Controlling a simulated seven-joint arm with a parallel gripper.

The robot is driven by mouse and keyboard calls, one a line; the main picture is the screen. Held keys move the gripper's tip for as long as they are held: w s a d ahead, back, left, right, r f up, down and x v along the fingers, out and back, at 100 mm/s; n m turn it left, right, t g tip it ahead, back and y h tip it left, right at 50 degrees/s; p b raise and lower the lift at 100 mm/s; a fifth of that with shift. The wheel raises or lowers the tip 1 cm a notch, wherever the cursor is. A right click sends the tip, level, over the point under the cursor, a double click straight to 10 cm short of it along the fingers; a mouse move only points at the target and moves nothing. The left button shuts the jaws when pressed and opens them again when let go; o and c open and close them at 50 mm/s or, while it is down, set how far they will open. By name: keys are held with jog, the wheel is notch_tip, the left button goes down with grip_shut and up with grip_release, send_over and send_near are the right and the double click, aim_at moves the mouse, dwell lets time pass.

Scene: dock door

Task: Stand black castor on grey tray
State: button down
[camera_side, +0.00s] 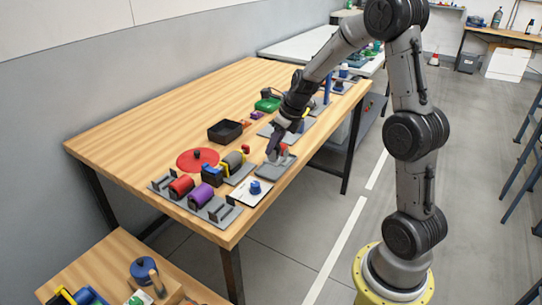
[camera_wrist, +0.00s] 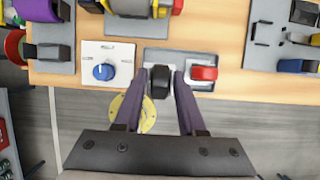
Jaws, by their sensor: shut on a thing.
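My gripper (camera_wrist: 165,74) is shut on the black castor (camera_wrist: 160,84), which sits between the two fingertips in the wrist view. The grey tray (camera_wrist: 172,55) lies behind and around the castor in that view, near the table's front edge. A red part (camera_wrist: 204,73) stands at the tray's right side, just beside the right fingertip. In the side view, my gripper (camera_side: 274,152) points down over the grey tray (camera_side: 270,171). The castor is hard to make out there, and I cannot tell whether its underside touches the tray.
A white panel with a blue knob (camera_wrist: 103,71) lies left of the tray. Another grey plate with fittings (camera_wrist: 262,52) lies to the right. In the side view, a black bin (camera_side: 225,131) and a red disc (camera_side: 197,160) stand farther back. The table's left rear is clear.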

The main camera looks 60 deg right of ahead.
aim_at(271, 156)
jog(key=shift+w+d+f, duration=0.35)
jog(key=shift+w+f, duration=0.4)
jog(key=shift+f, duration=1.8)
jog(key=shift+f, duration=0.15)
jog(key=c, duration=0.5)
grip_release()
